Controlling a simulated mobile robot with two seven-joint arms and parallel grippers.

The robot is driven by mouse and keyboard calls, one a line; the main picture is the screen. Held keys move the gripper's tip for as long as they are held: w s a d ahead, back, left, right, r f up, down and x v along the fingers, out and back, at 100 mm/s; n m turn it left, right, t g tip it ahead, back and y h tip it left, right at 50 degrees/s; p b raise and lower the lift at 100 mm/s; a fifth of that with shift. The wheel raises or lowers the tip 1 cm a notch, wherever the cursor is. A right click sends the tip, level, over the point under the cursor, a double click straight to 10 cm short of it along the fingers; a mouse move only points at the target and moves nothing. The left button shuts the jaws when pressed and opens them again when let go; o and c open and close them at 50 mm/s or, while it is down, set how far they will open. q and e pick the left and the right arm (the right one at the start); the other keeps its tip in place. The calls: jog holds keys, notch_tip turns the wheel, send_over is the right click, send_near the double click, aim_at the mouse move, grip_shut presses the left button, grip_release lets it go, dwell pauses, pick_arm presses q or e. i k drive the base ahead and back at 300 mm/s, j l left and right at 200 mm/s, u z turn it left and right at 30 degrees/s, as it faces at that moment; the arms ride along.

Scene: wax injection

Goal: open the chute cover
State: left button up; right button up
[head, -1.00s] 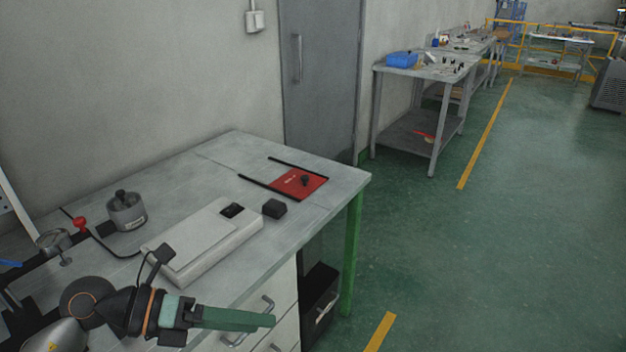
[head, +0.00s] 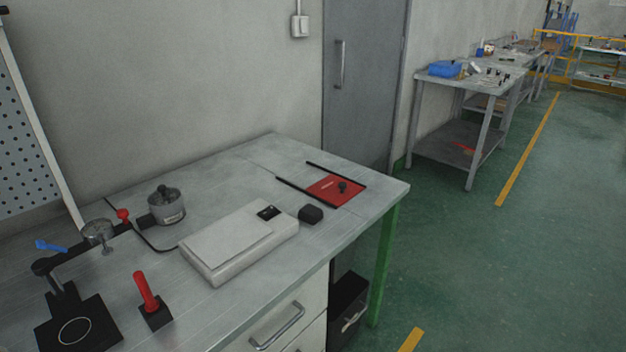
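The chute cover (head: 325,193) is a flat red plate with a black knob (head: 343,186) on top. It lies between two black rails (head: 333,174) near the far right end of the grey table (head: 225,175). It looks flat over the table top, and no opening shows beneath it. Neither of my grippers is in view.
A lidded metal pot (head: 167,209), a black stand (head: 78,325) and a red-handled lever (head: 146,292) stand further left. Green floor (head: 480,270) is free to the right.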

aim_at(335, 190)
jog(key=i+l+u, duration=0.1)
jog(key=u, duration=0.3)
jog(key=l+u, duration=0.1)
jog(key=u, duration=0.35)
jog(key=i+l+u, duration=0.1)
jog(key=u, duration=0.3)
jog(key=l+u, duration=0.3)
jog(key=l, duration=0.15)
jog(key=l+u, duration=0.3)
jog(key=l, duration=0.15)
jog(key=k+l+u, duration=0.1)
jog(key=l+u, duration=0.15)
jog(key=l, duration=0.7)
